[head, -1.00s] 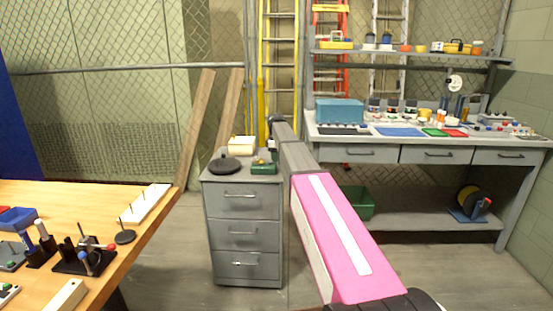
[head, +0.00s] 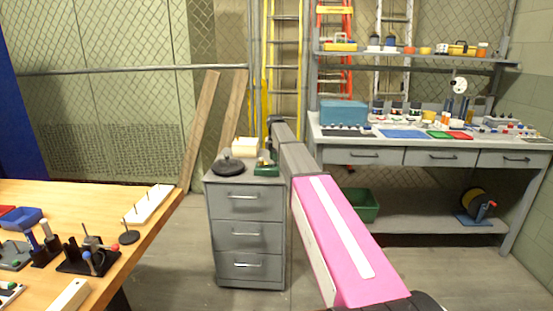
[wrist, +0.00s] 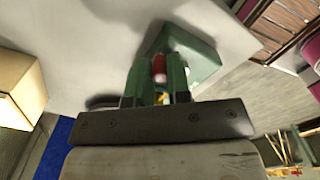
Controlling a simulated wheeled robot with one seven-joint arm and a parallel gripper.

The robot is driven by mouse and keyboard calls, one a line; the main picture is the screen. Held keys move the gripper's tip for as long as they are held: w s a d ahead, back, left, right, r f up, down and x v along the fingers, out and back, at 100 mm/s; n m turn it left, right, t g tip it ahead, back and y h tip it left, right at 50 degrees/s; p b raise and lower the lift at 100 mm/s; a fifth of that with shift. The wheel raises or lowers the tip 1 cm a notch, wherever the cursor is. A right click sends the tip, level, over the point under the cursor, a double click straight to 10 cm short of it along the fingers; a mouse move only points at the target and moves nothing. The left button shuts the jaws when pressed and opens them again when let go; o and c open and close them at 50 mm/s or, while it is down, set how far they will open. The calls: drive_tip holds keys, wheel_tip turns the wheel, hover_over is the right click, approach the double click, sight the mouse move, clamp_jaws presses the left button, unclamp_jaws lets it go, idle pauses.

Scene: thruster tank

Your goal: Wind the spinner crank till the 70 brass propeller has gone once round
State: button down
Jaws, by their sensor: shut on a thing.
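My gripper (wrist: 159,78) has two green fingers, shut on a red crank knob (wrist: 159,65). A green box-like base (wrist: 205,58) stands just beyond the fingers in the wrist view. It also shows in the head view as a green block (head: 266,170) on top of the grey drawer cabinet (head: 245,207). A small yellow bit (wrist: 160,98) shows between the fingers; I cannot tell if it is the brass propeller. The fingertips are mostly hidden by my arm in the head view. No 70 mark is readable.
A black round-based thing (head: 228,167) and a cream box (head: 245,147) share the cabinet top. A wooden table (head: 160,213) with several small fixtures is at left. A grey workbench (head: 430,155) is at right.

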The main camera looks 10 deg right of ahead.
drive_tip(key=shift+a+n, duration=0.25)
drive_tip(key=shift+n, duration=0.75)
drive_tip(key=c, duration=1.1)
unclamp_jaws()
drive_tip(key=shift+r, duration=0.1)
wheel_tip(320, 180, up, 11)
drive_tip(key=shift+f, duration=0.15)
